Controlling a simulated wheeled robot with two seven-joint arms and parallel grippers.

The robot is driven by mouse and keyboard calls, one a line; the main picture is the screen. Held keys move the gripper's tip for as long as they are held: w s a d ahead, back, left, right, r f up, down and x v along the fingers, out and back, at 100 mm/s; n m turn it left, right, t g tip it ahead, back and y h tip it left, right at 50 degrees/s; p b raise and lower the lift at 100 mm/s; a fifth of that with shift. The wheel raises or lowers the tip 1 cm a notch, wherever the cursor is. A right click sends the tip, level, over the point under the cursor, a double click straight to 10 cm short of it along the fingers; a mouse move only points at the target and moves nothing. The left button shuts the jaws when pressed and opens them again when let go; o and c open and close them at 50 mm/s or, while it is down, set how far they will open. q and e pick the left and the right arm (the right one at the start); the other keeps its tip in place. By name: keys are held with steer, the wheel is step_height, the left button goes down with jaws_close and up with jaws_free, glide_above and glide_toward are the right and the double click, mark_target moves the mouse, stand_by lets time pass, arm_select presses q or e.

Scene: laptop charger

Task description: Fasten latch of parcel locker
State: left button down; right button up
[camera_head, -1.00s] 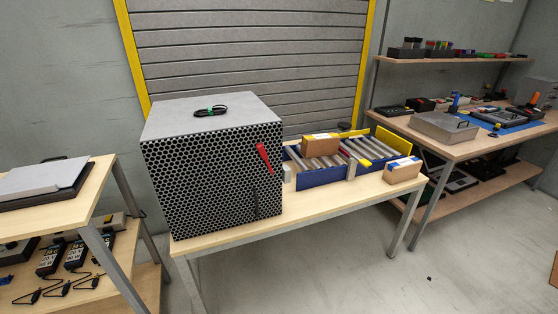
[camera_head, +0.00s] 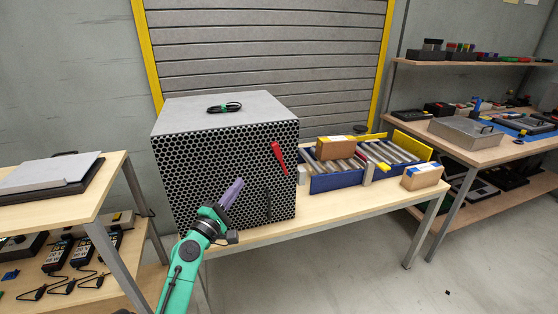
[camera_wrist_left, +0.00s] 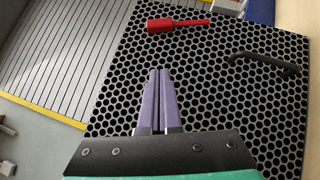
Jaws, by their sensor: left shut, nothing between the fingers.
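The parcel locker (camera_head: 215,170) is a grey box with a black perforated front, standing on a light wooden table. Its red latch lever (camera_head: 279,158) sits tilted on the upper right of the front; it also shows in the left wrist view (camera_wrist_left: 172,24). A black bar handle (camera_wrist_left: 265,64) lies below the latch on the front, and shows faintly in the head view. My left gripper (camera_head: 236,184) has purple fingers, is shut and empty, and points at the front, left of and below the latch. In the wrist view its fingertips (camera_wrist_left: 159,72) lie apart from latch and handle. My right gripper is not in view.
Right of the locker, a blue roller conveyor (camera_head: 338,180) holds a cardboard box (camera_head: 336,147), and another box (camera_head: 422,176) stands at the table's right. A side table (camera_head: 62,206) stands at the left.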

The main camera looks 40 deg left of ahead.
arm_select(q)
steer(key=p, duration=0.4)
glide_toward(266, 158)
steer(key=w+r, duration=0.1)
steer(key=w+a+r, duration=0.2)
steer(key=w, duration=0.1)
steer(key=shift+w+r, duration=0.15)
steer(key=shift+r, duration=0.15)
steer(key=shift+w+d+r+p, duration=0.15)
steer(key=shift+w+d+p, duration=0.25)
steer(key=shift+w, duration=0.1)
steer(key=shift+w+d+r+p, duration=0.2)
steer(key=shift+w+d+p, duration=0.2)
steer(key=shift+w, duration=0.1)
steer(key=shift+w+d, duration=0.3)
steer(key=shift+d, duration=0.05)
